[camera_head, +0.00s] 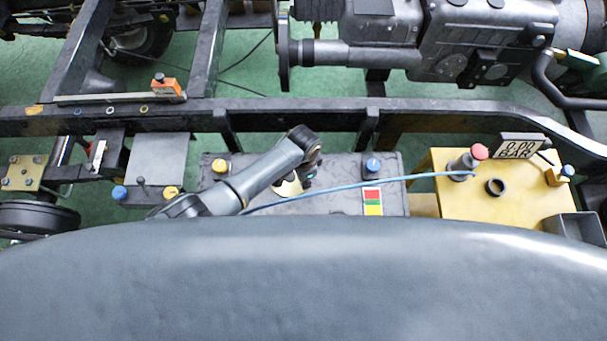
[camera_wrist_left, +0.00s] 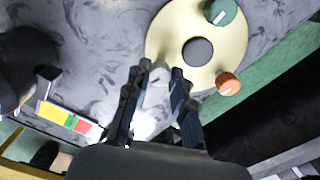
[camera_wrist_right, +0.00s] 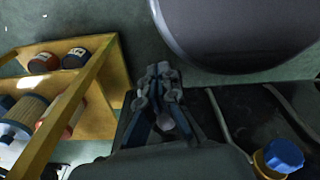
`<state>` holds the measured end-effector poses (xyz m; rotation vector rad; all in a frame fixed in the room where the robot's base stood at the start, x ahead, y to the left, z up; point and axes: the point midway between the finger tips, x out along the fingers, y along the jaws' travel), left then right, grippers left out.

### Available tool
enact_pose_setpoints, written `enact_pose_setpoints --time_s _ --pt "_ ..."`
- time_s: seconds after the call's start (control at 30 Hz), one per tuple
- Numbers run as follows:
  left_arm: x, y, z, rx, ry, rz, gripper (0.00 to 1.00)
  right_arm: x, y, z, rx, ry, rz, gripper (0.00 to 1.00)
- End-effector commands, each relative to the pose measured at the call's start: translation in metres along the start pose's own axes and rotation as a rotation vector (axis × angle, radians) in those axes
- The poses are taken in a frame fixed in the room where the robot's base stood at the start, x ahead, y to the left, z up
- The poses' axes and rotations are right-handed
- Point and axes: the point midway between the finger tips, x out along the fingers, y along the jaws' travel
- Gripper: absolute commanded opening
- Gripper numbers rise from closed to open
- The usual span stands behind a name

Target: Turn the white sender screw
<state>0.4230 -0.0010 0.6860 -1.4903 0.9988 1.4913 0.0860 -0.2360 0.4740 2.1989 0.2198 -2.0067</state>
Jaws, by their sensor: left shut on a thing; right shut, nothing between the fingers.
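A round cream sender plate (camera_wrist_left: 172,28) shows in the left wrist view, with a dark knob (camera_wrist_left: 198,50) in its middle. A green screw (camera_wrist_left: 220,10) and an orange screw (camera_wrist_left: 228,83) sit on its rim. The white sender screw (camera_wrist_left: 157,73) is at the rim nearest my left gripper (camera_wrist_left: 157,80). My left gripper is shut on it, with one finger on each side. In the head view, part of the plate (camera_head: 288,188) shows below my left wrist, and the screw is hidden. My right gripper (camera_wrist_right: 160,80) is shut and empty.
A blue cable (camera_head: 370,184) crosses the grey box top beside the plate. A yellow tank (camera_head: 515,200) stands at right, and a frame rail (camera_head: 270,106) runs behind. In the right wrist view, a yellow rack (camera_wrist_right: 95,100) of cans and a blue cap (camera_wrist_right: 284,155) flank my gripper.

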Motion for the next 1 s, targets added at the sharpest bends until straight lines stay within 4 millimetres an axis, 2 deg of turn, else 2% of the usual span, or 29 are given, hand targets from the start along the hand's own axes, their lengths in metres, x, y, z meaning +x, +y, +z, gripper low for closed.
enact_pose_setpoints --time_s 0.4,1.0 --pt "-0.001 0.001 0.000 -0.245 -0.001 0.001 0.00 -0.013 -0.002 -0.002 0.000 0.001 -0.002 0.00" --pt "0.000 0.000 0.000 -0.303 -0.001 0.000 0.00 -0.015 -0.001 -0.002 0.000 0.001 -0.002 0.00"
